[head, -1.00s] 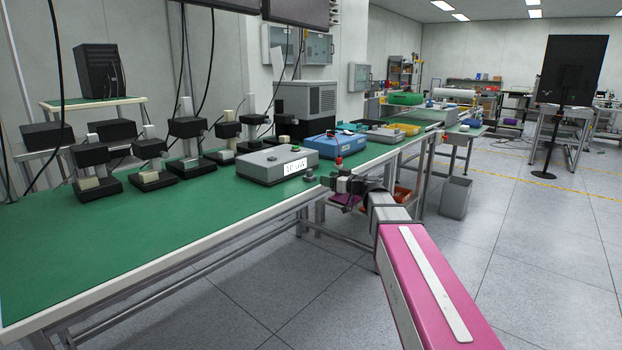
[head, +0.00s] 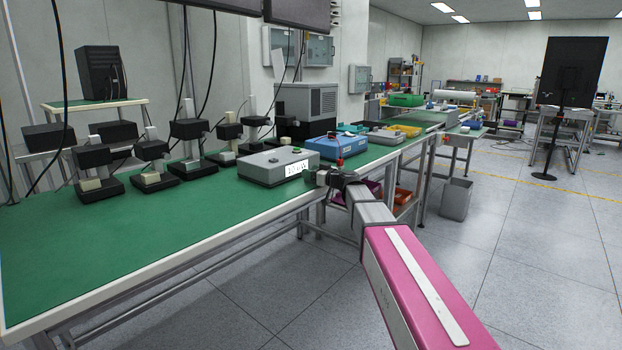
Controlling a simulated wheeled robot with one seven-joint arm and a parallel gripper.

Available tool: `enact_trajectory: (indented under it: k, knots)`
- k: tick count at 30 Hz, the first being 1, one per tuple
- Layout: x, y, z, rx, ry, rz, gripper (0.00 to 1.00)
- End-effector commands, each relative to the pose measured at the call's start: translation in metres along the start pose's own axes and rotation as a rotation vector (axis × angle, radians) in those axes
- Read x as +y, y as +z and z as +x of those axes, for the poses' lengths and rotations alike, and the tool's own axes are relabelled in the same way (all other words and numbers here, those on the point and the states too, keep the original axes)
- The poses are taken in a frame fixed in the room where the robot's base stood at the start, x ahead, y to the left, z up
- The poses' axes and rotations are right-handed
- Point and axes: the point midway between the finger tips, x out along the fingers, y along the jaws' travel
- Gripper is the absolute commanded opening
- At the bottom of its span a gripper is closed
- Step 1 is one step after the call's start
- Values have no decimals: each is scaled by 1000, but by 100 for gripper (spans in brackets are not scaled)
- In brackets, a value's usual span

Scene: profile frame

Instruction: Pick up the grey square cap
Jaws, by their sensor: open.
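A small grey piece (head: 310,178), which looks like the grey square cap, sits at the front edge of the green-topped bench, just right of the grey control box. It is tiny here and its shape is unclear. My gripper (head: 323,178) is at the bench edge, immediately right of this piece. Its jaws are open, but the fingertips are small and partly merge with the piece. I cannot tell whether they touch it or reach around it.
The grey control box (head: 272,166) and a blue box (head: 336,147) stand close behind my gripper. Several black fixtures line the back of the bench (head: 150,235). Its left front surface is clear. Orange and purple bins sit below, and a grey bin (head: 456,199) stands on the floor.

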Motion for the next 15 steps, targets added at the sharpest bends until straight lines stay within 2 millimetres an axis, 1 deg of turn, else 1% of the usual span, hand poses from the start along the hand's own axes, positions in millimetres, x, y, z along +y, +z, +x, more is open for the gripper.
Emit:
enact_trajectory:
  k: [1,3,9,10,11,12,14,15]
  knots:
    - [1,0,8,0,0,0,55]
    - [0,0,12,0,0,0,55]
    - [0,0,11,0,0,0,55]
    - [0,0,11,0,0,0,49]
    - [0,0,11,0,0,0,39]
    - [0,0,11,0,0,0,26]
    - [0,0,11,0,0,0,6]
    - [0,0,11,0,0,0,3]
